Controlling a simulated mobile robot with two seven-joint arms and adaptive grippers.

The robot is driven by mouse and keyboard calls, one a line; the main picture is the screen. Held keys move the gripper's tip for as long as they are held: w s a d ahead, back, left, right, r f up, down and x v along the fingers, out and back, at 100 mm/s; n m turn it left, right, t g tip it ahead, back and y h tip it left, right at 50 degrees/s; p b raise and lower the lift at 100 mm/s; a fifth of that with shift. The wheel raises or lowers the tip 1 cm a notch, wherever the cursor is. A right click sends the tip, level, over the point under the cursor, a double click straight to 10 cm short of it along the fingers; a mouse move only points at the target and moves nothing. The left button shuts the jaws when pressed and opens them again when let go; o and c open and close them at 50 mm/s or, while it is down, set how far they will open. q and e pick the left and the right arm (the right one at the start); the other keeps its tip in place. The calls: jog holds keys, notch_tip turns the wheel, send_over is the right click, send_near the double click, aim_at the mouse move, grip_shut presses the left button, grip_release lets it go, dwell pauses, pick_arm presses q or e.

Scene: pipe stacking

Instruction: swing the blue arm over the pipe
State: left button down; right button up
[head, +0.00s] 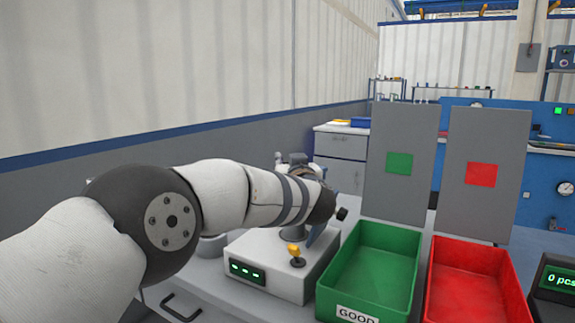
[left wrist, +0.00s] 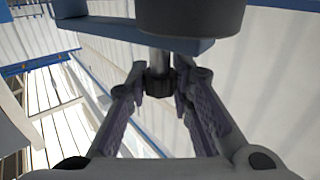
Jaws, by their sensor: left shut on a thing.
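My left gripper (left wrist: 160,88) is shut on a dark ribbed knob (left wrist: 159,83) in the left wrist view. The knob sits on a short metal rod under a blue-grey bar (left wrist: 110,30), which looks like the blue arm. A wide dark cylinder (left wrist: 190,18) is in front of the bar. In the head view my left arm reaches over the grey-white test box (head: 262,262) with a green display. My own wrist hides the fingers there. I cannot make out the pipe. My right gripper is not in view.
A green tray (head: 335,262) marked GOOD and a red tray (head: 440,275) stand right of the box, with grey panels (head: 400,125) behind them. A counter display (head: 555,280) is at the far right. Both trays look empty.

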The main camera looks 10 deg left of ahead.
pick_arm(q)
jog(key=c, duration=1.4)
grip_release()
jog(key=v, duration=1.2)
